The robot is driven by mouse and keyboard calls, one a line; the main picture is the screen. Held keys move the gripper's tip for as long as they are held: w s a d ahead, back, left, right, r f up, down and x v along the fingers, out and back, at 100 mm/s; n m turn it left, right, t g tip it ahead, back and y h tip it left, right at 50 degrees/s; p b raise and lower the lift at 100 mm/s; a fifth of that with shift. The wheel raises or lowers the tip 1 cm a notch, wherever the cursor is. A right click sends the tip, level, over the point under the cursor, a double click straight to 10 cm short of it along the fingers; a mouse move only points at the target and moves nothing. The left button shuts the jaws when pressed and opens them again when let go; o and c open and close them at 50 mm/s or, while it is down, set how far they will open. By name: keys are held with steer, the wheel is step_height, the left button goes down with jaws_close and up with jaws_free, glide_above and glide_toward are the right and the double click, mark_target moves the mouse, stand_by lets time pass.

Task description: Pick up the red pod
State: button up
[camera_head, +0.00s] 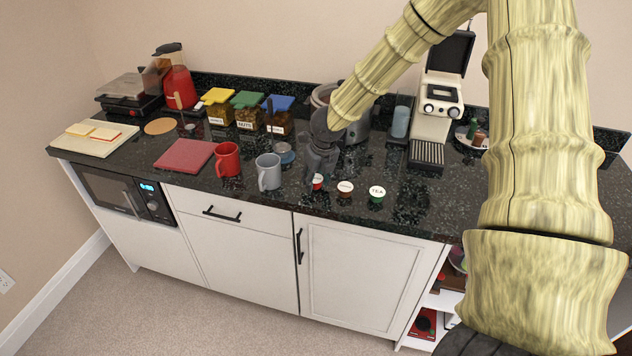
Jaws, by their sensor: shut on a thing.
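The red pod (317,181) is near the front edge of the dark speckled counter, with a pale top and red side. My gripper (316,178) reaches down from above and is shut on the red pod. Its dark fingers cover part of the pod. I cannot tell whether the pod still touches the counter. Just to the right are a pod with a pale top and reddish lettering (345,187) and a green pod marked TEA (376,193).
A grey mug (268,172) and a red mug (227,159) stand left of my gripper. A pot (357,127) stands behind it. A coffee machine (438,105) stands at the back right. The counter right of the green pod (415,207) is clear.

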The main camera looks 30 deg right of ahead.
mark_target(316, 179)
step_height(316, 179, up, 17)
steer(key=b, duration=0.2)
stand_by(0.3)
